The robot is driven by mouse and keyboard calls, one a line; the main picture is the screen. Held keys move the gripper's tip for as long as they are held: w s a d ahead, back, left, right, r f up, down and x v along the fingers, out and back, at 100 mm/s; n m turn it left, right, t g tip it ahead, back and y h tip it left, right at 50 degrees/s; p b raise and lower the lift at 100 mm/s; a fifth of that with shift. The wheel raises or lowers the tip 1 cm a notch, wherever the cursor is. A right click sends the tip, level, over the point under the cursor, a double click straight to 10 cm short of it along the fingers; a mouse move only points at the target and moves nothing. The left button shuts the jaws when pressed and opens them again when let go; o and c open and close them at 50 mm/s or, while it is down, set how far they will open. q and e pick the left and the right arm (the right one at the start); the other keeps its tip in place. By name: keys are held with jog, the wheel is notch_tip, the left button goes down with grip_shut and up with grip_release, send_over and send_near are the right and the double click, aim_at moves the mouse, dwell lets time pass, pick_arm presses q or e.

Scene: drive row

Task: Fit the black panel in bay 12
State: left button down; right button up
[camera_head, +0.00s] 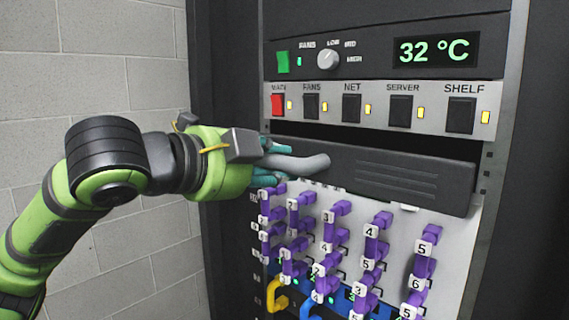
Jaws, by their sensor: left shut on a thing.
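The black panel (410,179) is a wide, flat plate with grooves on its right half. It lies across the front of the rack, just under the row of switches, with a slight slant down to the right. A dark gap (400,141) shows above its top edge. My left gripper (284,164) is shut on the panel at its left end, where a grey rounded piece sticks out between the teal fingers. The gripper hides the panel's left end and the rack edge there. I cannot read a bay number 12. My right gripper is not in view.
Above the panel are a switch strip (380,108) with lit yellow lamps and a control unit (435,49) reading 32 °C. Below, several purple plugs with numbered tags (369,231) stick out of a white plate close under the panel. A brick wall (110,60) stands at left.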

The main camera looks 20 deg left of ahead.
aim_at(308, 156)
pick_arm(q)
jog(key=shift+w+d+r, duration=0.1)
jog(key=shift+w, duration=0.1)
jog(key=shift+w+d, duration=0.15)
jog(key=shift+w, duration=0.15)
jog(key=shift+w+d, duration=0.2)
jog(key=shift+w, duration=0.5)
jog(key=x, duration=0.3)
jog(key=shift+w+d+r, duration=0.15)
jog(key=shift+w+r, duration=0.05)
jog(key=shift+w, duration=0.05)
jog(key=shift+x, duration=0.9)
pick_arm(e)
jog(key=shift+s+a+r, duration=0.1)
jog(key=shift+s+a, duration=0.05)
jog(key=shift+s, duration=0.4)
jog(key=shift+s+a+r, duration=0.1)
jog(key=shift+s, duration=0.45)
pick_arm(q)
jog(key=shift+r, duration=0.15)
jog(key=shift+p, duration=0.85)
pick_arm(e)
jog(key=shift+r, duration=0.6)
pick_arm(q)
jog(key=shift+w, duration=0.15)
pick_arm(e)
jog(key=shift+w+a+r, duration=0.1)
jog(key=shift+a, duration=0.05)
